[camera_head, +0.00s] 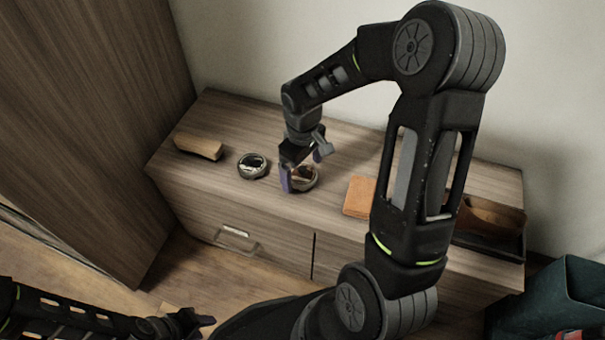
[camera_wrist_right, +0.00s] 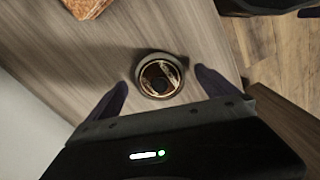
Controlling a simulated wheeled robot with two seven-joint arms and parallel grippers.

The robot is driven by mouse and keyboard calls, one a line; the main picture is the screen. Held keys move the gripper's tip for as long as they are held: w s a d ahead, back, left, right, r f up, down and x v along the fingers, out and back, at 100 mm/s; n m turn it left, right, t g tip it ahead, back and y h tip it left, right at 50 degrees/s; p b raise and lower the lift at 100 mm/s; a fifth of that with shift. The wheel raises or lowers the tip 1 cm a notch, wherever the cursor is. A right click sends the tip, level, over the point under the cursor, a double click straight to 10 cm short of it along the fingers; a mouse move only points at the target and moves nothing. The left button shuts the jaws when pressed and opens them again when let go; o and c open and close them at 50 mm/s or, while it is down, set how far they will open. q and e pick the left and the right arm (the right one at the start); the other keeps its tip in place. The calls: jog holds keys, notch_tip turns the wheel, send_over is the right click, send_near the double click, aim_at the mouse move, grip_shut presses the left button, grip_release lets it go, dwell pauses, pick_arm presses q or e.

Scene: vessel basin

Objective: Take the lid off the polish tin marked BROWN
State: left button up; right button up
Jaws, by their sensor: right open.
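Two round tins stand on the wooden cabinet top: a left tin (camera_head: 252,166) and a right tin (camera_head: 304,179). Their markings are too small to read in the head view, so I cannot tell which says BROWN. My right gripper (camera_head: 304,166) is open, pointing down over the right tin and partly hiding it. In the right wrist view, one tin (camera_wrist_right: 159,76) with a light rim and a dark and brown top lies between and just ahead of the spread fingers (camera_wrist_right: 163,93), apparently untouched. My left gripper (camera_head: 203,321) hangs low at the bottom left, away from the cabinet.
A brush (camera_head: 199,147) lies left of the tins. A shoe (camera_head: 488,219) sits in a dark tray at the right end, partly behind my right arm.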

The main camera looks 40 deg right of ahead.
aim_at(303, 169)
dwell(0.4)
jog(key=c, duration=1.4)
notch_tip(303, 169, up, 10)
jog(key=p, duration=0.3)
